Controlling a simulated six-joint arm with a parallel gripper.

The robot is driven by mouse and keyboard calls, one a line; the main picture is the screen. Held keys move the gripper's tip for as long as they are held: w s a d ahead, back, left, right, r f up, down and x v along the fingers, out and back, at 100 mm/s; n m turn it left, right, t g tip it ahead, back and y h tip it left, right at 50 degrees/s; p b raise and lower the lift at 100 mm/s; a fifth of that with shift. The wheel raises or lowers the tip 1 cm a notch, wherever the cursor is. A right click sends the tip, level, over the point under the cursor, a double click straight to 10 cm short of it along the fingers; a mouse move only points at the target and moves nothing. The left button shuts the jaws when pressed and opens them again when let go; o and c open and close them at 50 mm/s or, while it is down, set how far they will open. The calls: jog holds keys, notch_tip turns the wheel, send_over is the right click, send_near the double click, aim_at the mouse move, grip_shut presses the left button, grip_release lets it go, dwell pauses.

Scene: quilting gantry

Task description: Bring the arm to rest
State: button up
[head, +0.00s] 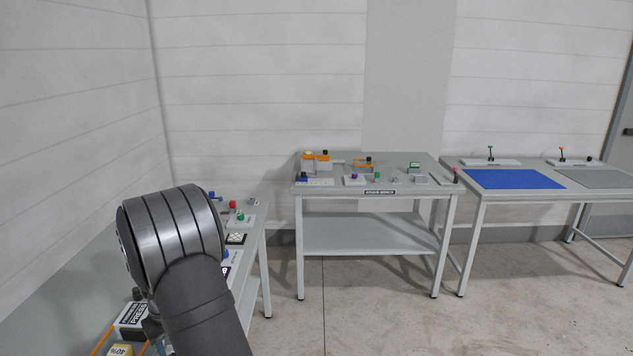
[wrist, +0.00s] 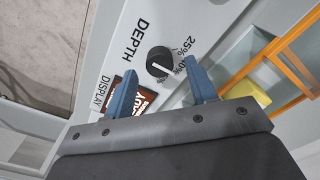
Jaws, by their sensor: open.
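My gripper (wrist: 160,68) shows in the wrist view with its two blue fingers apart and nothing held between them. Its fingertips are over a pale panel (wrist: 200,14) that carries a black knob (wrist: 159,59) with a white pointer line. The knob is marked DEPTH, with percent marks to its right. I cannot tell if the fingers touch the knob. In the head view my arm fills the lower left, and the gripper is hidden there.
A small display (wrist: 146,100) is partly hidden by a finger. An orange frame (wrist: 284,62) and a yellow block (wrist: 247,94) lie at right.

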jog(key=shift+r, duration=1.7)
jog(key=o, duration=1.1)
jog(key=shift+c, duration=0.2)
jog(key=s+a+r+n, duration=0.9)
jog(key=s+a+r, duration=0.6)
jog(key=s, duration=0.1)
notch_tip(320, 180, down, 10)
jog(key=shift+w, duration=0.15)
jog(key=shift+a+r, duration=0.1)
jog(key=shift+r, duration=0.05)
notch_tip(320, 180, up, 10)
